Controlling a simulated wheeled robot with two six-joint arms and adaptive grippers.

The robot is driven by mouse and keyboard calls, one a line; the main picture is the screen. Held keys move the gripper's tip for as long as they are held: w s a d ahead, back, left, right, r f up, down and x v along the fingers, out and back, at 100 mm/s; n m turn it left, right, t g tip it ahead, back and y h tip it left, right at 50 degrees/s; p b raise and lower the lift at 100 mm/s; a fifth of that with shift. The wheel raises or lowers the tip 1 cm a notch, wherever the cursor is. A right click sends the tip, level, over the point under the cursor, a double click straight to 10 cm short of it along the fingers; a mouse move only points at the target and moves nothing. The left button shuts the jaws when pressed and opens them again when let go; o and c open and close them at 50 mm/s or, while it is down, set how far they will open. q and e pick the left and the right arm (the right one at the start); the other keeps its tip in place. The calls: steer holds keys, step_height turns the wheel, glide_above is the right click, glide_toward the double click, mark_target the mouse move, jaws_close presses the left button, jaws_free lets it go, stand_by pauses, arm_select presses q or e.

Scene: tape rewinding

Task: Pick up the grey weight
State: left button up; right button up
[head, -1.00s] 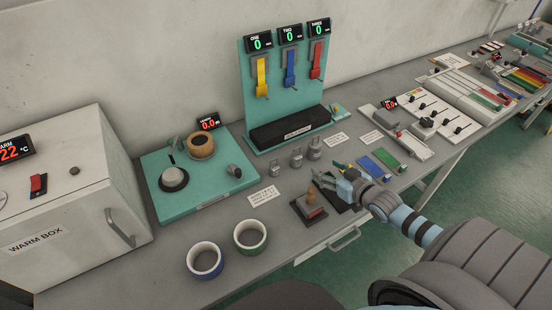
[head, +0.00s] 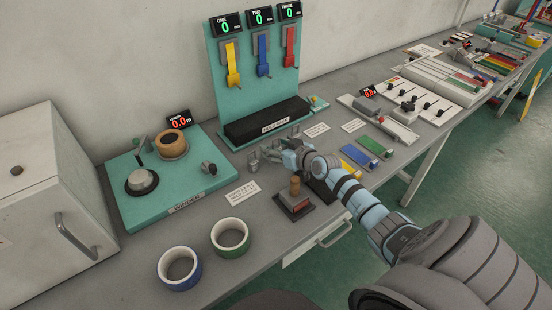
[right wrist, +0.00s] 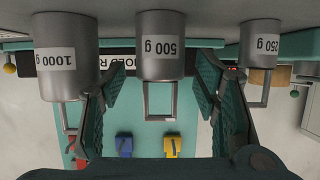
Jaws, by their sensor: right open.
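Several grey metal weights with loop handles stand on the bench; they appear upside down in the right wrist view. The 500 g weight (right wrist: 165,48) is in the middle, its handle between my right gripper's fingers. The 1000 g weight (right wrist: 68,58) is at the left and the 250 g weight (right wrist: 260,48) at the right. My right gripper (head: 282,149) is open at the weights in the head view, and its fingers (right wrist: 163,85) frame the handle without visible contact. The smallest weight (head: 253,162) shows left of it; the others are largely hidden. My left gripper is out of view.
The teal hook stand (head: 226,100) with its black tray rises behind the weights. The winder (head: 150,205) is left. A wooden-handled stamp (head: 295,190) stands in front, near my right arm.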

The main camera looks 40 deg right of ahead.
steer(key=shift+w, duration=0.25)
steer(key=shift+s, duration=0.15)
jaws_close()
steer(key=shift+r, duration=0.1)
step_height(320, 180, up, 10)
steer(key=p, duration=0.4)
steer(key=shift+f+p, duration=0.25)
steer(key=shift+p, duration=0.05)
step_height(320, 180, up, 10)
steer(key=shift+r+p, duration=0.15)
steer(key=shift+p, duration=0.3)
